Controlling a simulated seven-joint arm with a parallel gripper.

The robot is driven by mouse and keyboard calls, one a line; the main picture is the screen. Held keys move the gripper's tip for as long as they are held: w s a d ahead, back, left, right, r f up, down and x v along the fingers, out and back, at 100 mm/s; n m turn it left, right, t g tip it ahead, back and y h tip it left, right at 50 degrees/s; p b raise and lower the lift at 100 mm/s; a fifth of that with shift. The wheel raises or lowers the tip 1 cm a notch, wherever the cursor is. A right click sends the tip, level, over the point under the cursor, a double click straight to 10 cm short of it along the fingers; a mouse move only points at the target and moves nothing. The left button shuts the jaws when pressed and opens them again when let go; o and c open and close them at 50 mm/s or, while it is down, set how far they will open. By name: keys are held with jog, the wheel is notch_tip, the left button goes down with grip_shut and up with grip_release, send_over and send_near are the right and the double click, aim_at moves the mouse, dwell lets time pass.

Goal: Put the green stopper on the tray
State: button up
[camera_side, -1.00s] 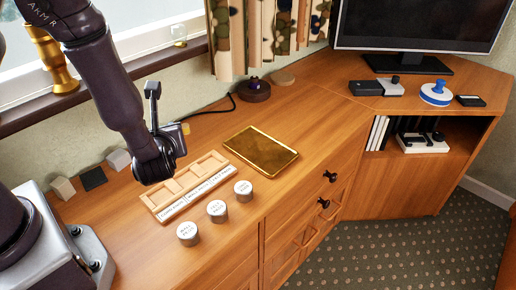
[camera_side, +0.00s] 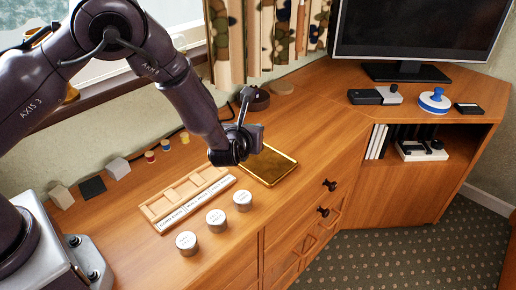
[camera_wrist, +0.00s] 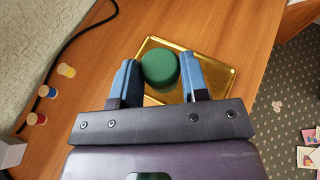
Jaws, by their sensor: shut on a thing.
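The green stopper (camera_wrist: 160,69) is between the two fingers of my gripper (camera_wrist: 160,80) in the wrist view, and the fingers are shut on it. The gold tray (camera_wrist: 219,78) lies flat on the wooden counter behind and below the stopper in that view. In the side view my gripper (camera_side: 255,150) is over the left part of the tray (camera_side: 272,172). The stopper is hidden there by the arm and gripper. I cannot tell the exact height of the stopper above the tray.
A wooden slotted rack (camera_side: 187,197) and round labelled tins (camera_side: 216,218) are left of the tray. A dark round object (camera_side: 255,98) stands behind. The counter right of the tray (camera_side: 310,130) is clear.

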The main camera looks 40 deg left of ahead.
jog(key=w+f, duration=0.1)
jog(key=f, duration=0.1)
jog(key=w+f, duration=0.1)
jog(key=w, duration=0.1)
jog(key=shift+f, duration=0.4)
jog(key=shift+w+d+f, duration=0.1)
jog(key=shift+w+f, duration=0.1)
jog(key=shift+f, duration=1.5)
jog(key=o, duration=0.9)
jog(key=shift+f, duration=0.15)
